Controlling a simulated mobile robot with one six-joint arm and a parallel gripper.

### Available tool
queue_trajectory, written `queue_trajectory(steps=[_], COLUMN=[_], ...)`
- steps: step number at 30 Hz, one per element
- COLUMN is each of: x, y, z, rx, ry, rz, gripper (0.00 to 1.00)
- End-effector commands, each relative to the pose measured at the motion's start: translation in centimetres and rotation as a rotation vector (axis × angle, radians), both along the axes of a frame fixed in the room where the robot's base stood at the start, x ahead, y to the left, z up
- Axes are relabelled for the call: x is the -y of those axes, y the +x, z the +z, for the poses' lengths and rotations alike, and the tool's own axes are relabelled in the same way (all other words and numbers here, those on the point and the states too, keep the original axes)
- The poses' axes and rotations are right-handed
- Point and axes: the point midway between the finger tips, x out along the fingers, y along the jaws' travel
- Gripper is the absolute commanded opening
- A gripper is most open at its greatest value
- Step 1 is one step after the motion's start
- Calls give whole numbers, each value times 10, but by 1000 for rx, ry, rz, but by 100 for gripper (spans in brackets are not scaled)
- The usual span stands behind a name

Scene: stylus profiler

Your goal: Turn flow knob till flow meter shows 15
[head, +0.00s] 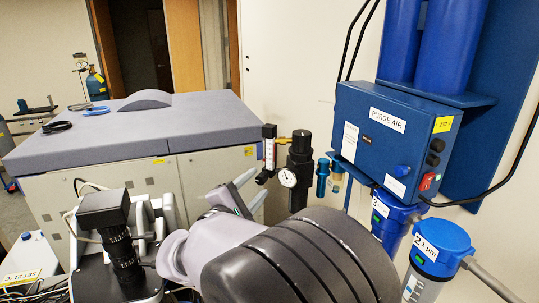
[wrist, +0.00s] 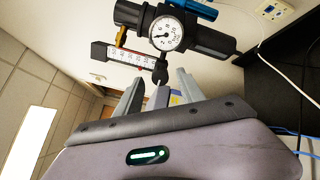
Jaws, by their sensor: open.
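The flow meter (head: 269,153) is a small upright block with a white scale, mounted near the wall in the head view. It also shows sideways in the wrist view (wrist: 132,57); its reading is too small to make out. The black flow knob (head: 263,177) is at its lower end. In the wrist view the knob (wrist: 160,71) appears between my fingertips. My gripper (head: 256,186) is open, with its two grey fingers (wrist: 160,77) pointing toward the knob. Whether the fingers reach around the knob or stop short of it is unclear.
A round pressure gauge (head: 288,178) on a black regulator (head: 300,160) sits close to the right of the knob. The blue purge air box (head: 385,140) and filter housings (head: 438,247) are farther right. A large grey-topped cabinet (head: 130,128) stands behind at left.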

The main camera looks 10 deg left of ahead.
Motion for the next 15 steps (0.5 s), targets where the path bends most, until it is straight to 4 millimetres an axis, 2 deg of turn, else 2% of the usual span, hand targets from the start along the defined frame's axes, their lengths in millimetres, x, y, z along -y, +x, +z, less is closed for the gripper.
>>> queue_trajectory(steps=[12, 15], x=[-23, -26], y=[-63, -72], z=[-2, -1], rx=[1, 0], ry=[1, 0], rz=[4, 2], gripper=[46, 46])
